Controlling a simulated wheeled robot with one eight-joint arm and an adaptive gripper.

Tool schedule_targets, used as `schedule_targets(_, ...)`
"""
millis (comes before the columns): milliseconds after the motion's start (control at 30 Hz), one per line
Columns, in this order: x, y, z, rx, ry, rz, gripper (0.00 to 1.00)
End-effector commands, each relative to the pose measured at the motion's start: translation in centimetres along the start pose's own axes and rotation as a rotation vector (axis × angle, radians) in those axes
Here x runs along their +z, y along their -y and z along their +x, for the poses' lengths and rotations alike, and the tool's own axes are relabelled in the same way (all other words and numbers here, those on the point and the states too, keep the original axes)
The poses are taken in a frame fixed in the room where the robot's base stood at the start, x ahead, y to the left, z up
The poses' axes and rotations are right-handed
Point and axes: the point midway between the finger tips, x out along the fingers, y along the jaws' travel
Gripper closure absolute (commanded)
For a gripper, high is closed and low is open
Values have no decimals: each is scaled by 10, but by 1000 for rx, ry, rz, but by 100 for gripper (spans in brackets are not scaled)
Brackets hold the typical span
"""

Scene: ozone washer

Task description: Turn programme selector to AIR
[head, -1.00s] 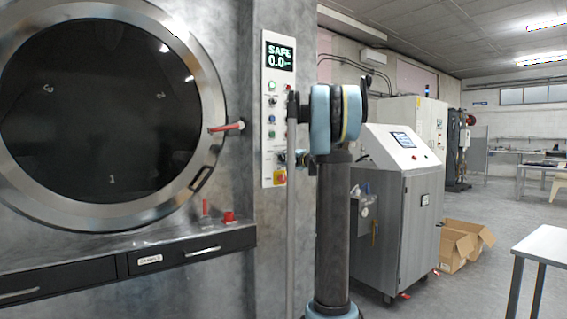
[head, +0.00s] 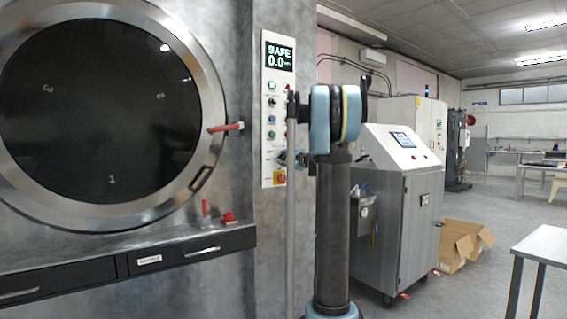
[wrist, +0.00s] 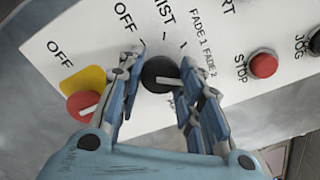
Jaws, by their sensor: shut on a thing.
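The programme selector (wrist: 155,72) is a round black knob with a white pointer line on the white control panel (wrist: 100,30). It sits between my gripper's (wrist: 160,62) two blue-grey fingers in the wrist view, which are closed on it from both sides. The pointer runs toward the right finger in the picture. Printed labels OFF, MIST, FADE 1 and FADE 2 show around the knob. A further label beside the right finger is partly covered. In the head view, my gripper (head: 285,159) is small at the panel's lower part, and the knob cannot be made out.
A red rotary switch (wrist: 82,105) on a yellow plate is close to the left finger. A red STOP button (wrist: 263,64) and a black JOG button (wrist: 315,42) lie to the right. The washer's round door (head: 100,110) is left of the panel.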

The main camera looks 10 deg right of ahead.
Motion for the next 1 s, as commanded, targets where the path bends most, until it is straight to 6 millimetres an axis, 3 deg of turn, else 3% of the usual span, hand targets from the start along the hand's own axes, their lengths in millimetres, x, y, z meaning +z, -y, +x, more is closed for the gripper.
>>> schedule_targets(1000,-1,-2,-1,1,-2,947,91)
